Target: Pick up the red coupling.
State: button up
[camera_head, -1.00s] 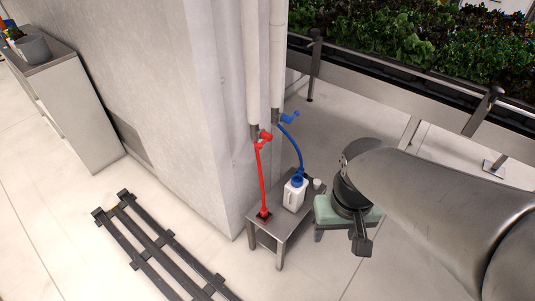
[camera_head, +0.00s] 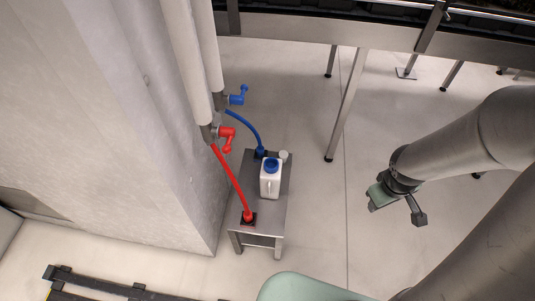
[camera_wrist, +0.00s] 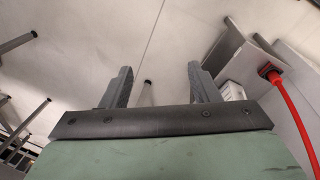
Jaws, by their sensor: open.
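The red coupling (camera_head: 248,216) is at the lower end of a red hose (camera_head: 231,180), on the front part of a small grey table (camera_head: 245,202). In the wrist view the red coupling (camera_wrist: 268,71) lies at the right, to the right of and beyond the right finger. My gripper (camera_wrist: 159,66) is open, with nothing between its two dark fingers. In the head view the end of my arm (camera_head: 385,195) hangs to the right of the table, well apart from the coupling; the fingers are hard to make out there.
A white jug (camera_head: 271,183) with a blue cap stands behind the coupling on the table. A blue hose (camera_head: 247,127) runs down behind it. A red valve (camera_head: 226,133) and a blue valve (camera_head: 237,97) sit on wall pipes. Floor between table and arm is clear.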

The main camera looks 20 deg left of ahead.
jog(key=w+a+f+n+y+b, duration=0.1)
jog(key=a+f+n+y+b, duration=0.15)
jog(key=f, duration=0.55)
jog(key=a+f+n+y+b, duration=0.1)
jog(key=a+f+n+b, duration=0.15)
jog(key=f, duration=0.55)
jog(key=n+g+y+b, duration=0.1)
jog(key=n+y+b, duration=0.4)
jog(key=y+b, duration=0.5)
send_near(251, 218)
jog(key=shift+y, duration=0.65)
jog(key=b+x, duration=0.1)
jog(key=x, duration=0.2)
jog(key=f+b+x, duration=0.1)
jog(key=x, duration=0.3)
jog(key=shift+w+d+f, duration=0.1)
jog(key=shift+w+r+b+x, duration=0.15)
jog(key=shift+b+x, duration=0.3)
jog(key=shift+x, duration=1.05)
jog(key=shift+w+r+b+x, duration=0.15)
jog(key=shift+b+x, duration=0.3)
jog(key=shift+x, duration=1)
jog(key=shift+c, duration=0.3)
jog(key=c, duration=1)
